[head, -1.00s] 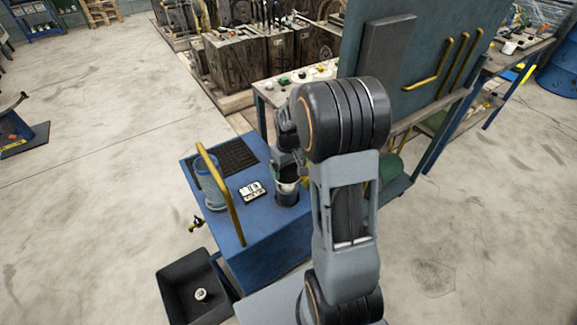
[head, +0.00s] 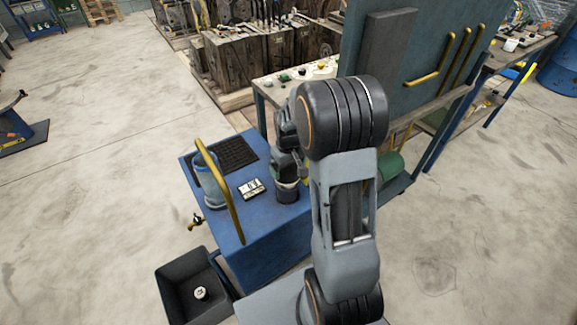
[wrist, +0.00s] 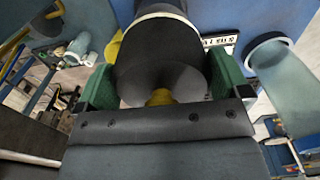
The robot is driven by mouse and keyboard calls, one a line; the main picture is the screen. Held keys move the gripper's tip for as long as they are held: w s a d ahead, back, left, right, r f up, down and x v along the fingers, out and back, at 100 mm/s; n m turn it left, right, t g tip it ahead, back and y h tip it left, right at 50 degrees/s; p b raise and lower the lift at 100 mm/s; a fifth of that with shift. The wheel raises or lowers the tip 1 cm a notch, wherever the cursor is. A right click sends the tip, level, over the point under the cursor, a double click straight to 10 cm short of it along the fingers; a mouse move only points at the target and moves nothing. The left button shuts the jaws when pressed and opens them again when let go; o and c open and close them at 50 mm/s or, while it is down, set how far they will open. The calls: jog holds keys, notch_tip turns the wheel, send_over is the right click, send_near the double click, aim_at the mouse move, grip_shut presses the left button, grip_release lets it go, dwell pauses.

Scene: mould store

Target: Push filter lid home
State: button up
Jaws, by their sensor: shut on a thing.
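My gripper (head: 287,172) is over the front right of the blue cabinet (head: 262,228), partly hidden by my arm. Below it, a dark round housing (head: 287,194) stands on the cabinet top with a pale rim. In the wrist view, the green fingers of my gripper (wrist: 165,78) are shut on a dark grey round piece, which I take as the filter lid (wrist: 160,55). A pale ring (wrist: 165,17) shows beyond it, and a bit of yellow shows at its near end. Whether the lid sits fully in the housing is hidden.
A yellow bar handle (head: 222,190) and a clear blue cylinder (head: 211,180) stand left on the cabinet, near a small label display (head: 251,189) and a black grille (head: 237,153). A black bin (head: 188,282) is on the floor. A green board (head: 425,60) rises at right.

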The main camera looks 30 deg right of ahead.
aim_at(289, 180)
jog(key=shift+f+b, duration=0.75)
jog(key=shift+f, duration=0.4)
jog(key=shift+f, duration=0.1)
jog(key=shift+s+f+b, duration=0.15)
jog(key=shift+f+b, duration=0.2)
jog(key=shift+f, duration=0.05)
jog(key=shift+c, duration=0.8)
jog(key=shift+s+a+f+b, duration=0.1)
jog(key=shift+s+f+b, duration=0.05)
jog(key=shift+f+b, duration=0.3)
jog(key=shift+s+a+f+b, duration=0.1)
jog(key=shift+s+f+b, duration=0.3)
jog(key=shift+f, duration=0.2)
jog(key=shift+r, duration=0.1)
jog(key=shift+w+r, duration=0.1)
jog(key=shift+w, duration=0.05)
jog(key=shift+w+f, duration=0.65)
jog(key=shift+f, duration=0.3)
jog(key=c, duration=0.4)
jog(key=shift+r, duration=0.2)
